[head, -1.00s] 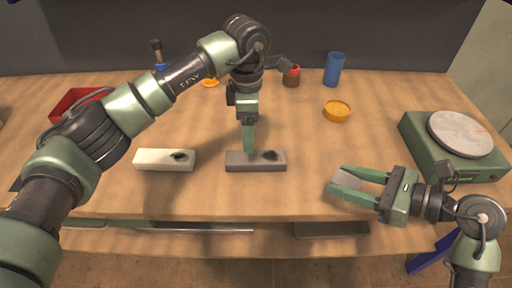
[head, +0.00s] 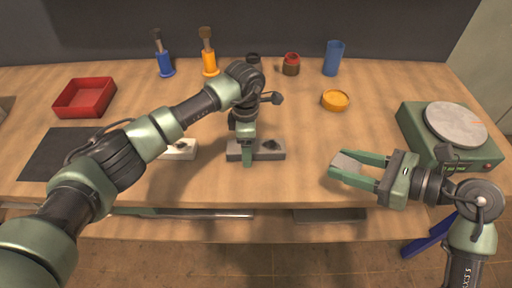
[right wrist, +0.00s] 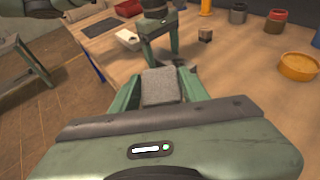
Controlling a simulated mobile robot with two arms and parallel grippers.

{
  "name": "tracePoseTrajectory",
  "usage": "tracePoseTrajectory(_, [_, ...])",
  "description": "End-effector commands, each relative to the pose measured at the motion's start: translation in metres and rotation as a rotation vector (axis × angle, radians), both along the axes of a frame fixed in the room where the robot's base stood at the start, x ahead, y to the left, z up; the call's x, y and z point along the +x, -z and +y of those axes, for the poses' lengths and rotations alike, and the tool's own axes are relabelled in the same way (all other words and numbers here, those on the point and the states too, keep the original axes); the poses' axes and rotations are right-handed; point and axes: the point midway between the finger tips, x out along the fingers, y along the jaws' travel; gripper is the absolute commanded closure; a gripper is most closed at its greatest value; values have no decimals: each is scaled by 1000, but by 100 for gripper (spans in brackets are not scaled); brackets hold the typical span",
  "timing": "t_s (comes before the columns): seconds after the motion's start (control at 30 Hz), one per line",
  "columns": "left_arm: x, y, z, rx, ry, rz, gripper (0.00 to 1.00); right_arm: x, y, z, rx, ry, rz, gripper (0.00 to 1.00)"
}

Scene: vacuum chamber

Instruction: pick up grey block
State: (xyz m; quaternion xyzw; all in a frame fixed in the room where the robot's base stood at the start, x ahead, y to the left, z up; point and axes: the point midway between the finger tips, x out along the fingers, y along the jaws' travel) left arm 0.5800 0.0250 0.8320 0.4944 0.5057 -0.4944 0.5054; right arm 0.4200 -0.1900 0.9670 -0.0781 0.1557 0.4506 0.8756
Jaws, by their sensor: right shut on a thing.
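A small grey block (head: 347,163) is between the fingertips of my right gripper (head: 352,168), which is shut on it near the table's front right. The block also shows in the right wrist view (right wrist: 160,88), flat-topped and speckled. A longer grey block with a dark recess (head: 270,150) lies on the table at centre. My left gripper (head: 247,154) points down at this longer block, with one finger in front of its near side. The other finger is hidden in the head view, and whether the jaws press on the block cannot be told.
A white block (head: 180,150) lies partly behind my left arm. A red tray (head: 85,98) and dark mat (head: 55,153) are at left. A green device with a round plate (head: 455,125) stands at right. An orange dish (head: 335,100) and blue cup (head: 333,58) stand farther back.

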Motion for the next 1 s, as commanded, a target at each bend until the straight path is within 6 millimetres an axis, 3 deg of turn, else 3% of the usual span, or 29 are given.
tracePoseTrajectory(0.1, [0,0,0,0,0,0,22,0,0,0,0,0,0,100])
tracePoseTrajectory(0.13, [0,0,0,0,0,0,27,0,0,0,0,0,0,100])
tracePoseTrajectory(0.4, [0,0,0,0,0,0,100,0,0,0,0,0,0,100])
tracePoseTrajectory(0.77, [1,-5,0,-2,0,-2,100,0,1,0,0,0,0,100])
tracePoseTrajectory(1.0, [2,-36,0,-2,0,-7,100,0,6,0,0,0,0,100])
